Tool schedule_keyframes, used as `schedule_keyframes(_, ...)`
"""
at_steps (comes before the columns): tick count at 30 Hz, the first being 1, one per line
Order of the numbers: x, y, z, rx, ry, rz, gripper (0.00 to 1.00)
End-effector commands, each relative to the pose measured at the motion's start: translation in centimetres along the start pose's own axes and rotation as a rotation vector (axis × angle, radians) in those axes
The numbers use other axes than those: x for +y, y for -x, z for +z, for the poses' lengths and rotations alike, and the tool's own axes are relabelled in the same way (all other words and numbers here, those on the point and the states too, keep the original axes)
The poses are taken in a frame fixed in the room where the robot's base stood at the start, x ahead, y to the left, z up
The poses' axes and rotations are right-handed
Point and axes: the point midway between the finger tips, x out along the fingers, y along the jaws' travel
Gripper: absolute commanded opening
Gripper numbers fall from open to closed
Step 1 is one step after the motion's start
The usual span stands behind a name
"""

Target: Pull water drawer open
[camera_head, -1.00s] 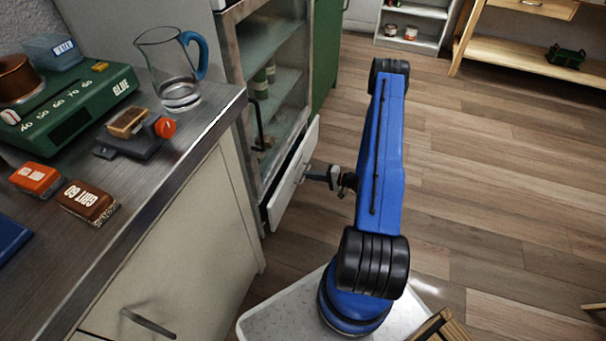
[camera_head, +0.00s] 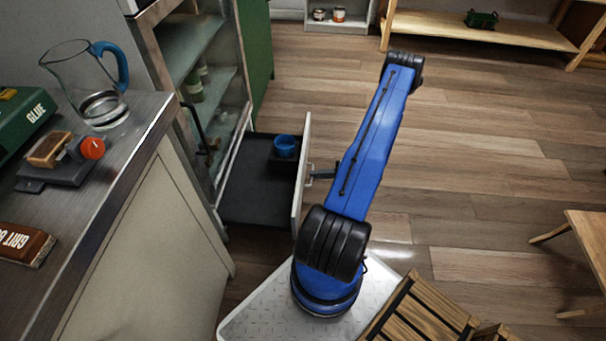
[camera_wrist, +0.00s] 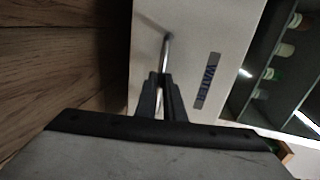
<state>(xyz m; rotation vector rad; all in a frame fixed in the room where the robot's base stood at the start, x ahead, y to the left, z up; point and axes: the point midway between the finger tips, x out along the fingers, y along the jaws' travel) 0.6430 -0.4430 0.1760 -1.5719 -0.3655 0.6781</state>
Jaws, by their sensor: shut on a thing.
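The water drawer (camera_head: 301,172) is pulled well out from the bottom of the glass-fronted cabinet. Its dark tray (camera_head: 252,190) shows, with a blue cup (camera_head: 285,146) standing in it near the front. In the wrist view its pale front (camera_wrist: 190,70) carries a label reading WATER (camera_wrist: 207,80). A metal handle (camera_wrist: 167,50) sticks out from that front. My gripper (camera_wrist: 161,80) is shut on the handle. In the head view my gripper (camera_head: 318,173) is at the outer face of the drawer front, partly hidden by my blue arm.
A wooden slatted crate (camera_head: 420,320) stands near my base. A wooden table (camera_head: 590,240) is at the right. The floor between is clear.

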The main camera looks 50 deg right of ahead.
Motion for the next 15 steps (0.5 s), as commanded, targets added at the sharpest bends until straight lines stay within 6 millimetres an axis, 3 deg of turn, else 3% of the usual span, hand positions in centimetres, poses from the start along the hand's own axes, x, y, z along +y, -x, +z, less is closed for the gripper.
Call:
schedule_keyframes(6,0.5,2.2,-0.2,0.002,0.001,0.002,0.00)
schedule_keyframes(15,0.6,2.8,-0.2,0.003,0.001,0.002,0.00)
